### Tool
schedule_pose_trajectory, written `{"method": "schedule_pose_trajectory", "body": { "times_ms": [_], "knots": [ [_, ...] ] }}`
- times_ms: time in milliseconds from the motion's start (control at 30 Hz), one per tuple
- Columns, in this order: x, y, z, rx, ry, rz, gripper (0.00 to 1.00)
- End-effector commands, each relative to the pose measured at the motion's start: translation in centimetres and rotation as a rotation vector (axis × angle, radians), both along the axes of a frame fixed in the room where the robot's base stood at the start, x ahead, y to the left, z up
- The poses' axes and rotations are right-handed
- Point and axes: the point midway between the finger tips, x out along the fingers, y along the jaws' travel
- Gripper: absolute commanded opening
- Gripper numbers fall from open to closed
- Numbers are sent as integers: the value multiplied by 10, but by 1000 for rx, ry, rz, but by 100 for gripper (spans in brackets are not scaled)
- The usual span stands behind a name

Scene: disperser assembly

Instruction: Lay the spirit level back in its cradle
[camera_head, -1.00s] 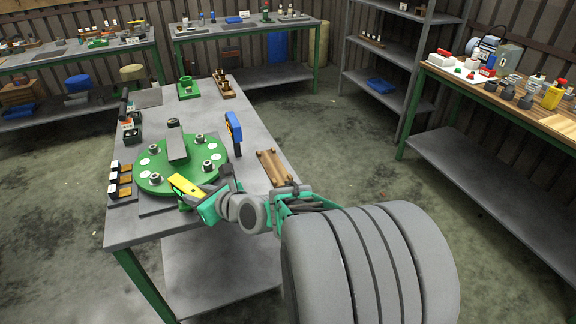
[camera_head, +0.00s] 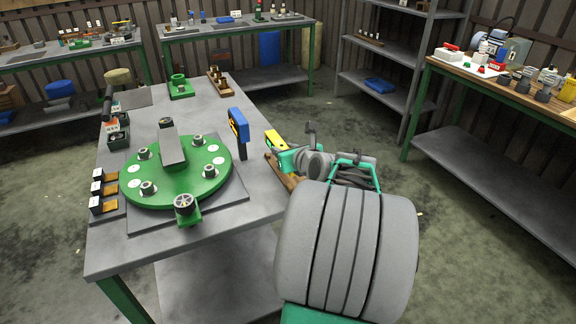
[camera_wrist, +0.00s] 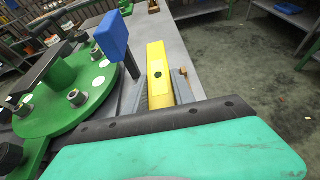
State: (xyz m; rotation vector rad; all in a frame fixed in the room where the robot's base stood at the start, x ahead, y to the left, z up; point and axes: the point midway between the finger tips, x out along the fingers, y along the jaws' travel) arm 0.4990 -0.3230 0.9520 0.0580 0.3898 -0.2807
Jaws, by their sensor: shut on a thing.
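The yellow spirit level (camera_head: 273,140) is held in my gripper (camera_head: 282,150), over the right part of the grey table. In the wrist view the level (camera_wrist: 157,62) points away between the grey fingers of my gripper (camera_wrist: 167,92). The brown wooden cradle (camera_head: 284,177) lies at the table's right edge, below my gripper and partly hidden by it. A strip of brown shows beside the level in the wrist view. I cannot tell whether the level touches the cradle.
A blue-headed upright tool (camera_head: 238,125) stands just left of the level. The green round disperser plate (camera_head: 205,182) with several bolts fills the table's middle. A green-based part with a round knob (camera_head: 185,206) sits at its front. The floor right of the table is clear.

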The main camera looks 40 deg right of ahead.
Motion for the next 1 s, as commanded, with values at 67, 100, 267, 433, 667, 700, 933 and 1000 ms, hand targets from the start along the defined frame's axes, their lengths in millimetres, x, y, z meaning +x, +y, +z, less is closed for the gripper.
{"method": "schedule_pose_trajectory", "body": {
  "times_ms": [67,100,267,433,667,700,933,1000],
  "knots": [
    [6,-13,-18,3,-1,-1,0],
    [8,-17,-23,0,-2,-1,0],
    [12,-29,-36,-1,-3,-3,0],
    [13,-29,-64,0,-2,-2,0],
    [13,-29,-66,-4,-4,-2,0],
    [13,-29,-66,-4,-3,-2,0],
    [13,-29,-70,-1,-1,-2,42],
    [13,-29,-70,-1,-1,-2,48]
  ]
}}
